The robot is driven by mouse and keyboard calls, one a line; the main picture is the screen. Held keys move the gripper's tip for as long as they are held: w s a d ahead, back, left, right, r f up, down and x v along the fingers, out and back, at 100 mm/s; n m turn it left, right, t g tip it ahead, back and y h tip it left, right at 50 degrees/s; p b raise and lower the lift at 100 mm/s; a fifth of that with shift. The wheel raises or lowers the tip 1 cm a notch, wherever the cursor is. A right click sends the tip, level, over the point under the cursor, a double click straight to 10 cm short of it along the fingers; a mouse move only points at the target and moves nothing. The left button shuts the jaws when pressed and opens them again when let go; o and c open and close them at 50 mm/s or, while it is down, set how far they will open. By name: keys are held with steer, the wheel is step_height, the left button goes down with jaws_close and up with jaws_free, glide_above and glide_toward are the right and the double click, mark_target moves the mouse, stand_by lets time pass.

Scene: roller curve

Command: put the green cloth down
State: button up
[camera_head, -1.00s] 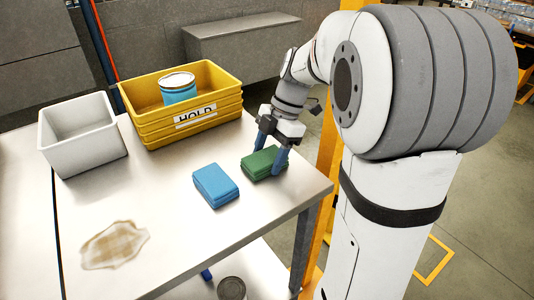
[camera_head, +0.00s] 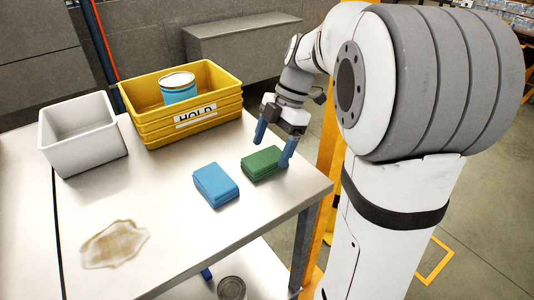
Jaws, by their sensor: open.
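The green cloth (camera_head: 262,164) is a folded pad lying flat on the metal table near its right edge. My gripper (camera_head: 273,152) is open, with its two blue fingers apart. It is just above the cloth, with one finger at the cloth's far left side and the other at its right end. Nothing is held between the fingers. I cannot tell whether the right finger still touches the cloth.
A folded blue cloth (camera_head: 216,186) lies left of the green one. A yellow HOLD bin (camera_head: 190,120) with a blue can (camera_head: 178,92) and a white bin (camera_head: 84,148) stand at the back. A brown stain (camera_head: 115,245) marks the front left. The table's middle is clear.

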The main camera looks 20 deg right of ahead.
steer(key=v, duration=0.9)
steer(key=shift+r, duration=0.2)
steer(key=shift+d, duration=0.1)
